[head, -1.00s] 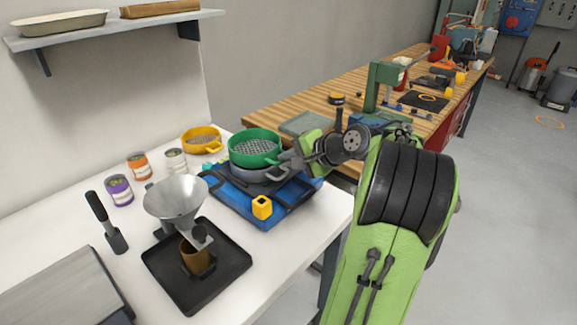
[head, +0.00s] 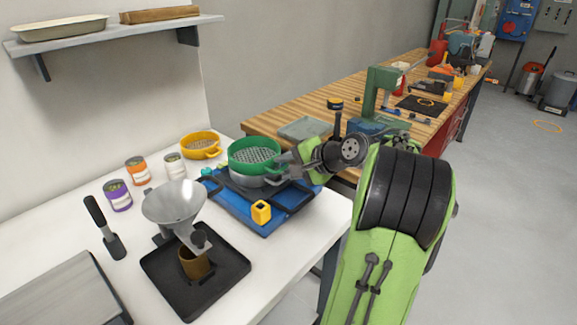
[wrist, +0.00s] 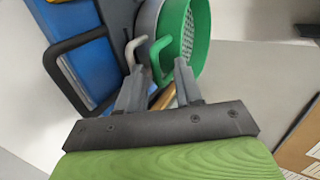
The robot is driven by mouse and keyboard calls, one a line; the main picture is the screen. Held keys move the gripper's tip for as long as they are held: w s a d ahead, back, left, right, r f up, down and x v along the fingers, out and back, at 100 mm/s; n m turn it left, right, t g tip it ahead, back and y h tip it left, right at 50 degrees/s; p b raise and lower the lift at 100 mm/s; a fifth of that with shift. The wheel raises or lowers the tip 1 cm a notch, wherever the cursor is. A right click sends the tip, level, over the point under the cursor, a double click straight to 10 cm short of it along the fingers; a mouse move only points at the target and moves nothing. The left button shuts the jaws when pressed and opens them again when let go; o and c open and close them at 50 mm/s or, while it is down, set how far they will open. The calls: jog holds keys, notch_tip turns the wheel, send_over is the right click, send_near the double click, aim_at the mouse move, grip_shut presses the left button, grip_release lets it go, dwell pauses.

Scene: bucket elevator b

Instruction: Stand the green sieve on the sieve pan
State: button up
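The green sieve (head: 254,157), a round mesh-bottomed pan with a side handle, sits level on top of the grey sieve pan (head: 252,181). In the wrist view the green sieve (wrist: 199,30) and the grey pan (wrist: 148,18) lie rim against rim, apparently stacked. Whether the sieve is fully seated is hard to tell. My gripper (head: 286,170) is at their right side, by the handles. In the wrist view its fingers (wrist: 158,72) stand apart, with the green handle in the space between them and the pan's grey handle near the left finger.
The pan rests on a blue base (head: 233,205) with black bars and a yellow block (head: 261,212). A yellow sieve (head: 201,147) and several cans stand to the left. A funnel (head: 174,204) over a black tray (head: 160,262) is in front. The wooden bench (head: 330,92) lies behind.

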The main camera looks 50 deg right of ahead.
jog(key=p+v, duration=0.4)
jog(key=v, duration=0.8)
jog(key=shift+r+p, duration=0.3)
jog(key=shift+r, duration=0.25)
